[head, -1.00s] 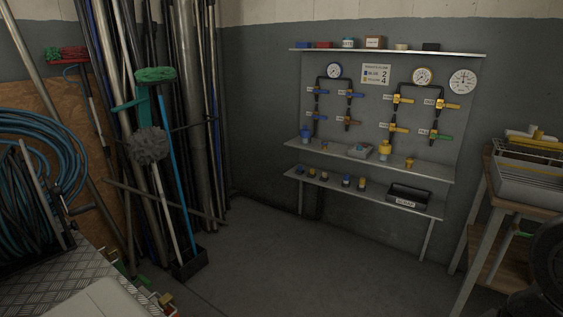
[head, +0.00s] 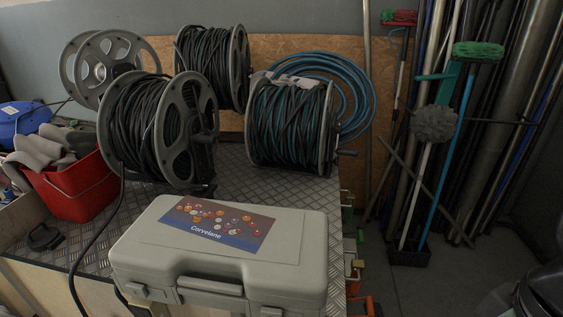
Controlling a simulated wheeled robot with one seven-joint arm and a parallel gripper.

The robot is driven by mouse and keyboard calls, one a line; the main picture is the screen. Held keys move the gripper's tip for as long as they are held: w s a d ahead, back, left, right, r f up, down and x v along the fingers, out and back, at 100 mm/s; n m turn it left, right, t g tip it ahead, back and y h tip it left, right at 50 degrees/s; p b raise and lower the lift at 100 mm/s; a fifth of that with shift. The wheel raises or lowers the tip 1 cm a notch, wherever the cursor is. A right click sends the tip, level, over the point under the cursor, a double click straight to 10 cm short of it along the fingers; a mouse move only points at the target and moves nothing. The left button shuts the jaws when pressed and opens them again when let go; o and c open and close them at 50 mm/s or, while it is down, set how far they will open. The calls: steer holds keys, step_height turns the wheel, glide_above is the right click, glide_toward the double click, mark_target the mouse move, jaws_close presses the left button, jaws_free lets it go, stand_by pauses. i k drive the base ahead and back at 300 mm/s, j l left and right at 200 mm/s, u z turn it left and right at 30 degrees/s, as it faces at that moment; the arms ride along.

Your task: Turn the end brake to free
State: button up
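Several hose reels stand on a metal checker-plate bench top (head: 225,178). A grey reel (head: 160,130) wound with black hose is at the front left. Another reel (head: 292,125) with dark green-black hose stands to its right, with a dark crank handle (head: 347,153) on its right side. A third reel (head: 212,65) with black hose is behind them, and an empty-looking grey reel (head: 105,68) is at the back left. I cannot tell an end brake on any reel at this size. My gripper is not visible; a dark shape at the lower right corner is unclear.
A closed grey case (head: 222,255) labelled Corvelane lies at the front of the bench. A red bucket (head: 80,190) with grey cloths is left. A blue hose coil (head: 350,90) hangs behind. Brooms and poles (head: 440,130) stand right. Some floor (head: 405,280) is clear there.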

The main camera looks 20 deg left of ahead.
mark_target(336, 161)
steer(key=i+l+u, duration=0.15)
steer(key=l+u, duration=0.3)
steer(key=l, duration=0.2)
steer(key=l+u, duration=0.4)
steer(key=l, duration=0.2)
steer(key=i+l+u, duration=0.1)
steer(key=i+l, duration=0.65)
steer(key=i+l+u, duration=0.1)
steer(key=i+l, duration=0.7)
steer(key=i, duration=0.2)
steer(key=j+u, duration=0.05)
